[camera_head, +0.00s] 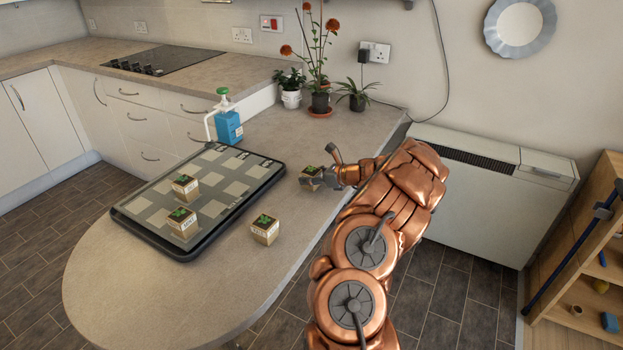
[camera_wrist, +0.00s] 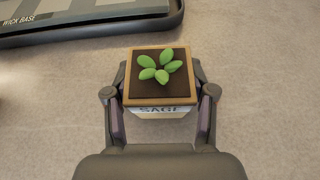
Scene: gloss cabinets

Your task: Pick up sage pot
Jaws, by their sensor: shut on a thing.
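The sage pot (camera_wrist: 160,86) is a small square pot with dark soil, a green-leaved plant and a label reading "SAGE" on its near side. In the wrist view it sits between the two fingers of my gripper (camera_wrist: 160,108), which are shut on its left and right sides. In the head view the sage pot (camera_head: 311,172) is at the end of my arm, over the counter to the right of the black tray. My gripper (camera_head: 318,178) partly covers it there. I cannot tell whether the pot touches the counter.
A black tray (camera_head: 190,250) with a checkered surface carries two similar pots (camera_head: 185,186) (camera_head: 183,222). Another pot (camera_head: 265,229) stands on the counter to its right. A blue bottle (camera_head: 229,127) stands behind the tray. Potted plants (camera_head: 320,101) stand at the back. The front counter is clear.

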